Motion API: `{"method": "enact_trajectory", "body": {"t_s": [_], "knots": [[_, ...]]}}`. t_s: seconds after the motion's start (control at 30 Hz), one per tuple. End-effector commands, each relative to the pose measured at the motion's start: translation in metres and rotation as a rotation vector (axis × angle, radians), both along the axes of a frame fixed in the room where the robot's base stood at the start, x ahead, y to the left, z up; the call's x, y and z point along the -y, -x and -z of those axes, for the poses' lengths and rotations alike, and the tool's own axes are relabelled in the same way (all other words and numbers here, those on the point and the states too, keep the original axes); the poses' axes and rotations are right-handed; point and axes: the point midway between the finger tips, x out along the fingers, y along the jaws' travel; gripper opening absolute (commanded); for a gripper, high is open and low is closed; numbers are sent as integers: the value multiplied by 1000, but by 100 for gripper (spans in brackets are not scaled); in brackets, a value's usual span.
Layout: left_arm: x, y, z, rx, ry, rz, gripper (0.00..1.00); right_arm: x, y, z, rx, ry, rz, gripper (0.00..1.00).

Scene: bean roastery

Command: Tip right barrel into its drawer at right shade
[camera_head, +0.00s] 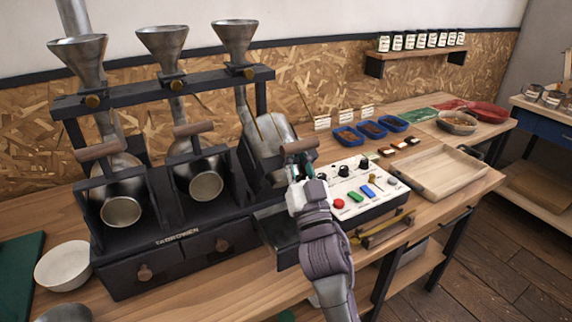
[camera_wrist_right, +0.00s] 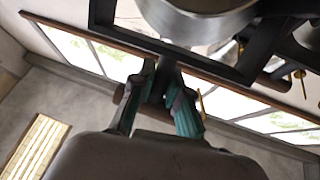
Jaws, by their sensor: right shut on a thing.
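The right barrel (camera_head: 268,133) is a metal drum in the black roaster, tilted compared with the left barrel (camera_head: 120,205) and the middle barrel (camera_head: 205,180), whose round mouths face forward. My right gripper (camera_head: 297,170) is shut on the right barrel's handle (camera_head: 299,146), at its front right. In the right wrist view the fingers (camera_wrist_right: 165,105) close on the dark handle part, with the metal barrel (camera_wrist_right: 195,18) above. The right drawer (camera_head: 285,248) stands out below, partly hidden by my arm. Its contents and the barrel's mouth are not visible. My left gripper is not in view.
A white control panel (camera_head: 352,203) with buttons and knobs sits right of the roaster. Blue dishes (camera_head: 372,130) of beans with cards stand behind it. A wooden tray (camera_head: 440,172) lies to the right. A white bowl (camera_head: 64,264) is at the left. Metal funnels (camera_head: 163,44) rise above the barrels.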

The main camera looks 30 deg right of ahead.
Motion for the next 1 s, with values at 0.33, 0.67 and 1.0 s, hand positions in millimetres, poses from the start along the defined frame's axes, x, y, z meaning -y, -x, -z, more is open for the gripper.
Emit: {"method": "enact_trajectory", "body": {"t_s": [0.33, 0.67, 1.0], "knots": [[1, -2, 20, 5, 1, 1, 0, 1, 30, 28, -14, 4, 7, 0], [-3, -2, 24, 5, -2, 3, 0, 2, 39, 36, -15, 6, 8, 0], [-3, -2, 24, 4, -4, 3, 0, 2, 40, 37, -16, 6, 9, 0]]}}
